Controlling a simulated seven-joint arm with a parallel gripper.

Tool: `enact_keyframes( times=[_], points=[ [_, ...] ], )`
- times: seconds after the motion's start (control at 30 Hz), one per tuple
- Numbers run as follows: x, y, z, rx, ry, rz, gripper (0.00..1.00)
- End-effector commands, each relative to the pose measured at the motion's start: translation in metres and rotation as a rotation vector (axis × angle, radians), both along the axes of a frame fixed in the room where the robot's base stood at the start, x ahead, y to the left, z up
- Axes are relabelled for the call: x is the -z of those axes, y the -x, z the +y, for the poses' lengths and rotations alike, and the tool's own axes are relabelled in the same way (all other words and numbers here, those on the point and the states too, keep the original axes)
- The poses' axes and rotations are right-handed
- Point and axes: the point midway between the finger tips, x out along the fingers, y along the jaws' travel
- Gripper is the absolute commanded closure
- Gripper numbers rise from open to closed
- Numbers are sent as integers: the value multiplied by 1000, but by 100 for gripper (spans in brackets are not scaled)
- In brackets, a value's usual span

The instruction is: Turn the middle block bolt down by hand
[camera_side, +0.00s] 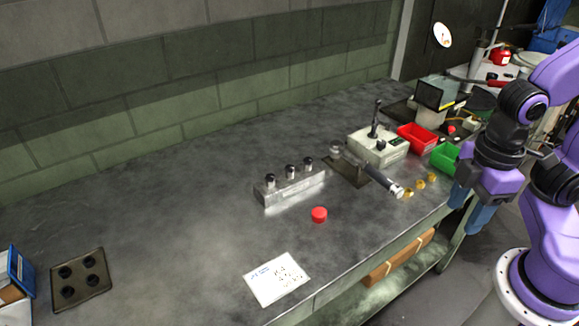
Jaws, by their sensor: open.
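A grey metal block (292,190) lies on the workbench in the middle of the picture, with three dark-headed bolts standing upright in a row on it. The middle block bolt (291,170) stands between the other two. How deep each bolt sits is too small to tell. My gripper (468,208) hangs at the right, near the bench's front right edge, with its blue fingers pointing down. It is open, with nothing visible between the fingers, and well apart from the block.
A silver tool with a dark handle (378,180) and several brass pieces (420,184) lie between block and gripper. Behind are a beige device (378,147), red bin (417,137) and green bin (445,158). A red cap (319,215) and paper (276,279) lie in front.

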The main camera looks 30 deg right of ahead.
Motion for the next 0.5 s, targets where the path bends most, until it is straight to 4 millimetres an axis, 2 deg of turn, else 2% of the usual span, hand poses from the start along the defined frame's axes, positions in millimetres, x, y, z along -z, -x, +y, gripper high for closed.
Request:
enact_keyframes(
  times=[0.13, 0.23, 0.37, 0.5],
  points=[
    [-2, -5, 4, -10, 0, 0, 49],
    [-8, -20, 16, -49, 2, -2, 49],
    [-21, -57, 42, -139, 7, -5, 49],
    [-34, -105, 69, -255, 13, -6, 49]
  ],
)
